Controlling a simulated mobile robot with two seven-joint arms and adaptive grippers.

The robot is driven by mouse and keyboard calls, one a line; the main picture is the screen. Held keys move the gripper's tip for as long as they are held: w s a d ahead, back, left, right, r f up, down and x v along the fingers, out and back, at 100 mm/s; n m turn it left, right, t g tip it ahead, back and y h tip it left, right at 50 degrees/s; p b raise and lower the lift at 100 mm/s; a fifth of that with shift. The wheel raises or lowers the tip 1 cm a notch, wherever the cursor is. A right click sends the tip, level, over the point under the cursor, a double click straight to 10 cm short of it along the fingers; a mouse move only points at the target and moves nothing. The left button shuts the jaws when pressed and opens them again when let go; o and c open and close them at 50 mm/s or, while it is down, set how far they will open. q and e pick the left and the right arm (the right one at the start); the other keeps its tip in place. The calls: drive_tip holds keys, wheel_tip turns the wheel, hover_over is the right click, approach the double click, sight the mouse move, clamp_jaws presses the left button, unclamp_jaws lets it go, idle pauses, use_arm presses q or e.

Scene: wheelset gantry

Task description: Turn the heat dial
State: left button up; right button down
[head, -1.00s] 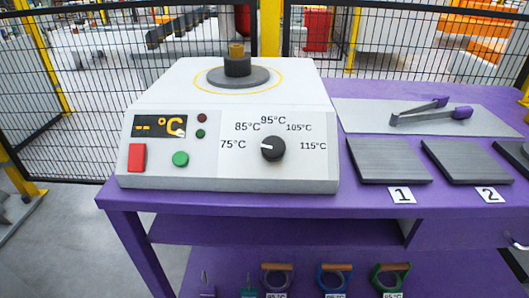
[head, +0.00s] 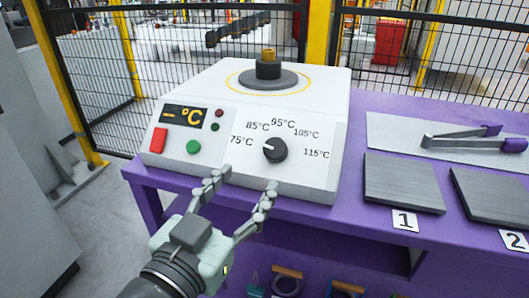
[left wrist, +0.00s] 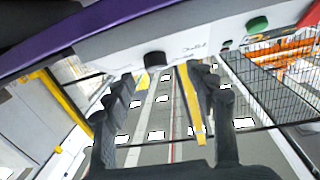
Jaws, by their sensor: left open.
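The black heat dial (head: 275,150) sits on the sloped white front of the heater (head: 330,135). Its white mark points left, towards the 75°C label. It also shows in the left wrist view (left wrist: 154,59), near the upper middle. My left gripper (head: 246,181) is open and empty, with its fingers apart, low in front of the panel. Its tips are below and to the left of the dial in the head view. I see no contact with the dial. My right gripper is in neither current view.
A red button (head: 158,140), a green button (head: 193,147) and a dash-reading display (head: 185,117) sit left of the dial. Numbered grey plates (head: 404,183) and tongs (head: 470,141) lie right on the purple table (head: 390,228). A black mesh fence (head: 215,45) stands behind.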

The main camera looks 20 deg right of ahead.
sight(272, 152)
use_arm(q)
drive_tip(key=shift+h, duration=0.3)
drive_tip(key=w+d, duration=0.2)
drive_tip(key=w+d+r, duration=0.1)
drive_tip(key=w+d, duration=0.1)
drive_tip(key=shift+d+r, duration=0.15)
drive_tip(key=shift+d, duration=0.25)
drive_tip(key=shift+w+d+p, duration=0.3)
drive_tip(key=shift+w+d, duration=0.15)
drive_tip(key=shift+w, duration=0.1)
use_arm(e)
drive_tip(key=shift+w+a+f, duration=0.1)
drive_tip(key=shift+w+f, duration=0.25)
drive_tip(key=shift+f, duration=0.3)
use_arm(q)
drive_tip(key=c, duration=1.1)
drive_tip(key=shift+c, duration=0.2)
use_arm(e)
drive_tip(key=shift+r, duration=0.25)
use_arm(q)
drive_tip(key=shift+m, duration=0.3)
use_arm(e)
drive_tip(key=shift+w, duration=0.1)
